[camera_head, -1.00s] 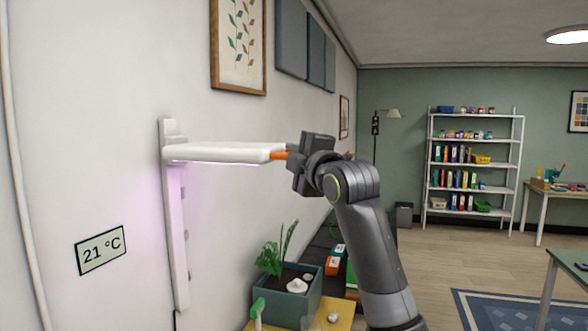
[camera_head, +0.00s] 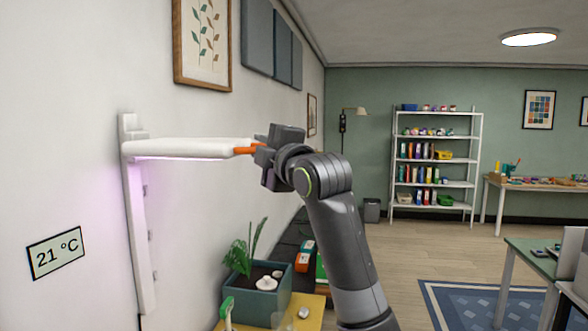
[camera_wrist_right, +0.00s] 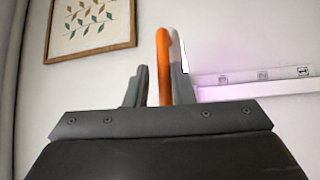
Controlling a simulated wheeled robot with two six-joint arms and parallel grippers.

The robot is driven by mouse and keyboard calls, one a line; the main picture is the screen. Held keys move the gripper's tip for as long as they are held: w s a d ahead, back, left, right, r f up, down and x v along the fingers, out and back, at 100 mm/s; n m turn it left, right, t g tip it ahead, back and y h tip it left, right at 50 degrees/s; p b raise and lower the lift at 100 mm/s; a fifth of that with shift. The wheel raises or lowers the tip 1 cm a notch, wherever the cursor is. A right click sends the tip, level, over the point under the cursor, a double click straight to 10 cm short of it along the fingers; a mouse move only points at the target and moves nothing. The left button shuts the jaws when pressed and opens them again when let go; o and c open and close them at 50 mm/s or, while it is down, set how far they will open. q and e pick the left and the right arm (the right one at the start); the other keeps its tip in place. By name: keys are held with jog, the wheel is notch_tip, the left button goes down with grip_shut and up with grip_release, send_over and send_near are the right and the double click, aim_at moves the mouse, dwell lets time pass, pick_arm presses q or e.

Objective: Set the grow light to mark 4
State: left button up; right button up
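The grow light (camera_head: 185,148) is a white bar glowing purple underneath, sitting near the top of a white vertical rail (camera_head: 139,240) on the wall. My right gripper (camera_head: 262,150) is at this handle. In the right wrist view the orange handle (camera_wrist_right: 163,65) stands between the two fingers (camera_wrist_right: 160,85), with a gap on its left side and the right finger close beside it. My left gripper is not seen.
Below the light a planter (camera_head: 257,300) with a green plant stands on a yellow surface (camera_head: 305,315). A 21 °C display (camera_head: 56,252) hangs on the wall left of the rail. Shelves (camera_head: 435,160) and a table (camera_head: 540,185) stand far back. The space between light and planter looks clear.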

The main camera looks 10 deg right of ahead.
jog(key=b+v, duration=0.6)
jog(key=v, duration=0.9)
jog(key=shift+s, duration=0.2)
jog(key=shift+d+f, duration=0.1)
